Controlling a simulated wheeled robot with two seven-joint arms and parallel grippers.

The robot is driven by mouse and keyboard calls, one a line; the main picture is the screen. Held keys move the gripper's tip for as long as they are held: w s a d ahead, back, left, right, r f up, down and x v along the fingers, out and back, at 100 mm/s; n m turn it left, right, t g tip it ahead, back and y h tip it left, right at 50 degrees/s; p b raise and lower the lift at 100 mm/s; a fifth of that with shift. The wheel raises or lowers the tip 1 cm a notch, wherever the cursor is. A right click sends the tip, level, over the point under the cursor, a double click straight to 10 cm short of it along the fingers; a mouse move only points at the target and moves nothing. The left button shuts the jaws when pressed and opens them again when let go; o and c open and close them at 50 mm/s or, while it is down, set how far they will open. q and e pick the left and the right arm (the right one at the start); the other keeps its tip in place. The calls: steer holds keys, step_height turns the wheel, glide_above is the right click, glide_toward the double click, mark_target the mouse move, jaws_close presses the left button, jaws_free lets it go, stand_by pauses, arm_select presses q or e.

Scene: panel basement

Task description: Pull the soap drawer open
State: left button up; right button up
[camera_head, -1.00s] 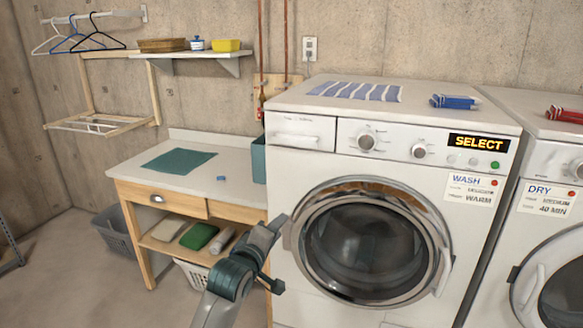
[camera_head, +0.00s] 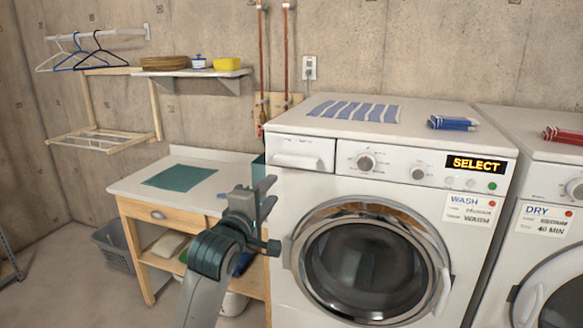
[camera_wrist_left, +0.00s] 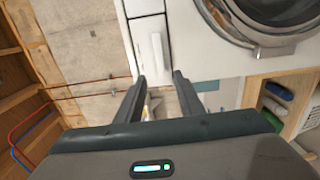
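The soap drawer (camera_head: 315,149) is a white panel at the upper left of the washing machine's front, and it looks shut. Its pale bar handle (camera_head: 298,162) runs along its lower part. My left gripper (camera_head: 270,215) is open and empty, below and left of the drawer in the head view. In the left wrist view the two dark fingers (camera_wrist_left: 162,84) are spread apart, and the drawer handle (camera_wrist_left: 157,58) shows upright beyond the gap between them. The fingers look apart from the handle. My right gripper is not in view.
The washing machine (camera_head: 450,220) has a round glass door (camera_head: 365,270) below the drawer; its display reads SELECT. A dryer (camera_head: 550,200) stands to the right.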

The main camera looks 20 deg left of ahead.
mark_target(295, 164)
arm_select(q)
steer(key=w+p, duration=0.1)
steer(key=w, duration=0.4)
steer(key=w+p, duration=0.2)
steer(key=w, duration=0.4)
steer(key=w+p, duration=0.2)
steer(key=w, duration=0.3)
steer(key=shift+w+d, duration=0.15)
steer(key=shift+d, duration=0.15)
steer(key=shift+c, duration=0.3)
jaws_close()
